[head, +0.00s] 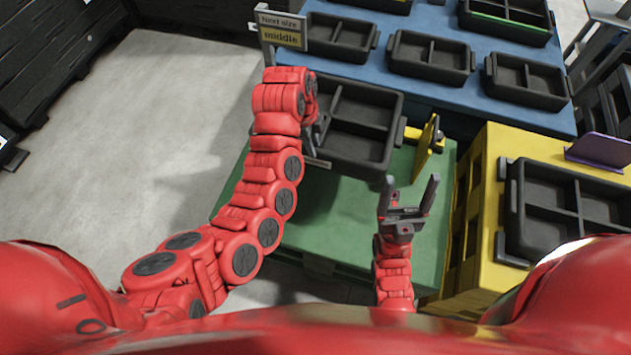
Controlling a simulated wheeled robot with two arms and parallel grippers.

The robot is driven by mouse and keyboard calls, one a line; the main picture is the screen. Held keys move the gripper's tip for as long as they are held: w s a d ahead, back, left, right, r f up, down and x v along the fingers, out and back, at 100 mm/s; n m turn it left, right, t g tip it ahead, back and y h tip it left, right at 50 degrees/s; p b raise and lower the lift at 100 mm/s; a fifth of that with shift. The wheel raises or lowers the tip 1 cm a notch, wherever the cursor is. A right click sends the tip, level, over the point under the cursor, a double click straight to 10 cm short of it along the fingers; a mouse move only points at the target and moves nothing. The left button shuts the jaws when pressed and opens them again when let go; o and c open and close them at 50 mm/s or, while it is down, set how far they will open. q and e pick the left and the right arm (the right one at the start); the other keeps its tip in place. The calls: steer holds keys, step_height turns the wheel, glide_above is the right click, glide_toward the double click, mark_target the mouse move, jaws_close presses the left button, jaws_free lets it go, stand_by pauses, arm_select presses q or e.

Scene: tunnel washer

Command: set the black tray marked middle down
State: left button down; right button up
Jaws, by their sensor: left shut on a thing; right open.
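A black tray with dividers (392,128) is at the upper middle, over the far part of the green table (330,215). My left gripper (316,134) is shut on this tray at its left side; the red arm partly hides the jaws. A small label on the tray's near edge is too small to read. Whether the tray touches the green table or hangs just above it, I cannot tell. My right gripper (411,197) is open and empty, pointing up over the green table, nearer than the tray and apart from it.
A sign (282,32) reads "Next size middle". Several black trays stand on the blue table (440,97) behind. A yellow upright piece (428,148) stands right of the held tray. A yellow stand (487,170) at right bears another black tray (512,215). The near green surface is clear.

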mark_target(314, 167)
arm_select(q)
step_height(314, 167, down, 11)
steer(key=b, duration=0.6)
steer(key=shift+b, duration=0.4)
step_height(314, 167, down, 10)
steer(key=p, duration=0.1)
steer(key=c, duration=0.7)
jaws_free()
steer(key=shift+r, duration=0.1)
